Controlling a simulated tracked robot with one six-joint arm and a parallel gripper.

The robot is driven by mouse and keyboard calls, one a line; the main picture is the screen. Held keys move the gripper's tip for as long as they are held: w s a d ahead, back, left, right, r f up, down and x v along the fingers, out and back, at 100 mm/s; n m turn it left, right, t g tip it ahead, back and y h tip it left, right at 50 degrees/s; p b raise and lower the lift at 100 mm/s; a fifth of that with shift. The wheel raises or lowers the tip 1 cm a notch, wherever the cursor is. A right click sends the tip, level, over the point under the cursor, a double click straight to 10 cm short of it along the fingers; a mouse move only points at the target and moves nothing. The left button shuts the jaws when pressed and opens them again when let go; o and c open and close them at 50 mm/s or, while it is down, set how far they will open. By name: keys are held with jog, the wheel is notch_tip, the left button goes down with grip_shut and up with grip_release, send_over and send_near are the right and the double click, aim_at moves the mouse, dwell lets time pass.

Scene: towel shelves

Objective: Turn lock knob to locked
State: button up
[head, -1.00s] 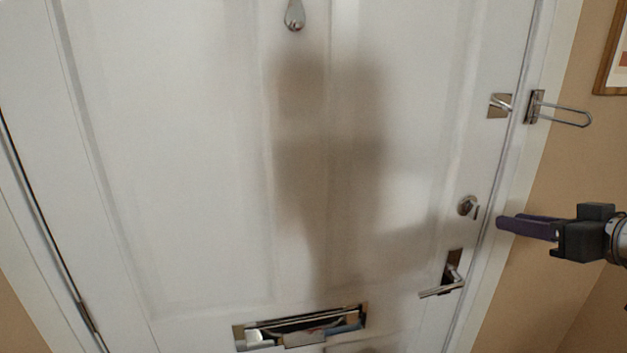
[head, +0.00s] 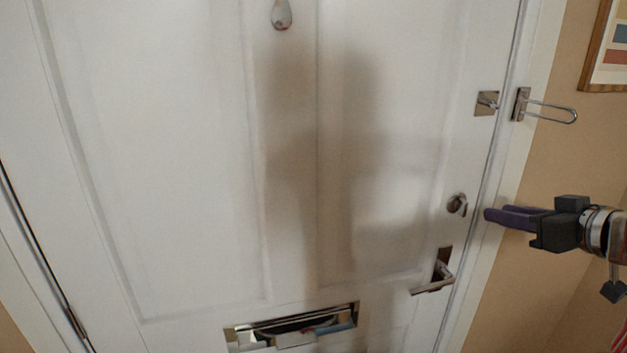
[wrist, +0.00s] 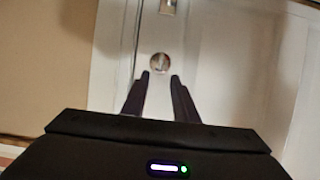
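The lock knob (head: 457,204) is a small round silver knob with a thumb-turn, on the right side of the white door (head: 200,150), above the lever handle. In the wrist view the knob (wrist: 160,63) appears just beyond the fingertips and between them. My gripper (head: 487,217) has dark purple fingers and is just right of the knob in the head view. In the wrist view the gripper (wrist: 160,75) is open, with nothing between its fingers. It looks apart from the knob.
A lever handle (head: 435,284) sits below the knob. A swing-bar latch (head: 545,106) is on the frame above, with its catch (head: 487,103) on the door. A mail slot (head: 290,326) is low on the door. A framed picture (head: 608,45) hangs on the right wall.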

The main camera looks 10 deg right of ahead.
aim_at(467, 206)
jog(key=x, duration=1)
jog(key=shift+c, duration=0.2)
